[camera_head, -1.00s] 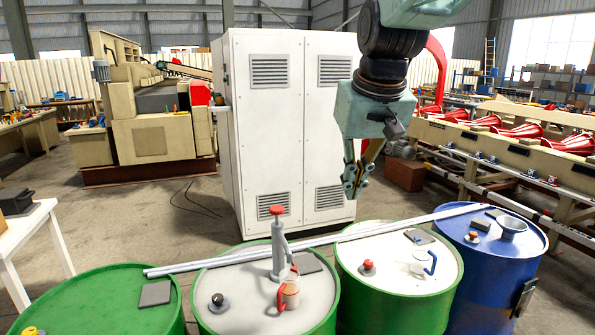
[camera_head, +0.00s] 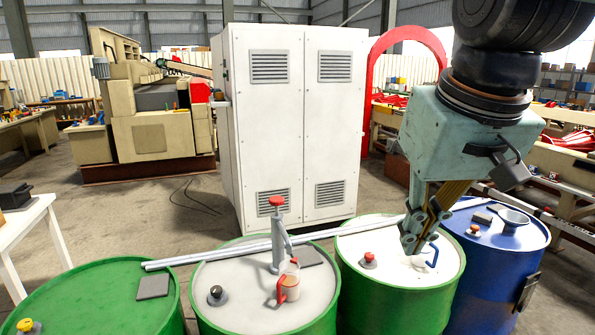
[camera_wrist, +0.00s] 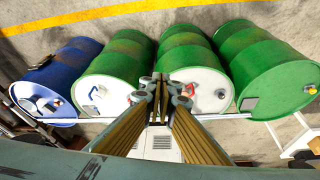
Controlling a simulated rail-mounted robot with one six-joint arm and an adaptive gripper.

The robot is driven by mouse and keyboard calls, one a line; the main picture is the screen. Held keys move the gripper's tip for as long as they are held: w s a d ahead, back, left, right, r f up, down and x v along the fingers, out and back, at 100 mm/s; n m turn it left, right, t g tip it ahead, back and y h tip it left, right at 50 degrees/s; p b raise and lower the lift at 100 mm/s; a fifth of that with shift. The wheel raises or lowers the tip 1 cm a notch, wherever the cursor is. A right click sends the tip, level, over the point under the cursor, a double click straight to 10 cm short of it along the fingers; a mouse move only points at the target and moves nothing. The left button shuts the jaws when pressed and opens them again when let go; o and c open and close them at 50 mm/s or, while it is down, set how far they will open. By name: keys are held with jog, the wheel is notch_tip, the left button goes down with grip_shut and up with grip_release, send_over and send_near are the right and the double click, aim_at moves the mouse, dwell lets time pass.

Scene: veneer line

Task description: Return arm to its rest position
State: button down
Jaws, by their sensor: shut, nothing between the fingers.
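My gripper (camera_head: 412,243) is shut and empty. In the head view it hangs fingers down in front of the white top of the right green drum (camera_head: 350,240), and hides part of that top. I cannot tell how high above it the fingers are. In the wrist view my closed fingers (camera_wrist: 166,82) point toward the row of drums.
A blue drum (camera_head: 502,265) with a funnel stands at right. The middle green drum (camera_head: 232,310) holds a red-knobbed pump (camera_head: 279,235) and a red-handled jug (camera_head: 290,285). A pale rail (camera_head: 215,253) crosses the drums. A white cabinet (camera_head: 300,130) stands behind.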

jog(key=s+d+f+b, duration=0.1)
jog(key=s+f, duration=0.3)
jog(key=s, duration=0.4)
jog(key=s+d+f+b, duration=0.1)
jog(key=s+f, duration=0.3)
jog(key=s, duration=0.5)
jog(key=shift+d+f+m+b, duration=0.3)
jog(key=shift+d+m+b, duration=0.1)
jog(key=shift+b, duration=0.1)
jog(key=shift+w+r, duration=0.1)
jog(key=shift+r, duration=0.05)
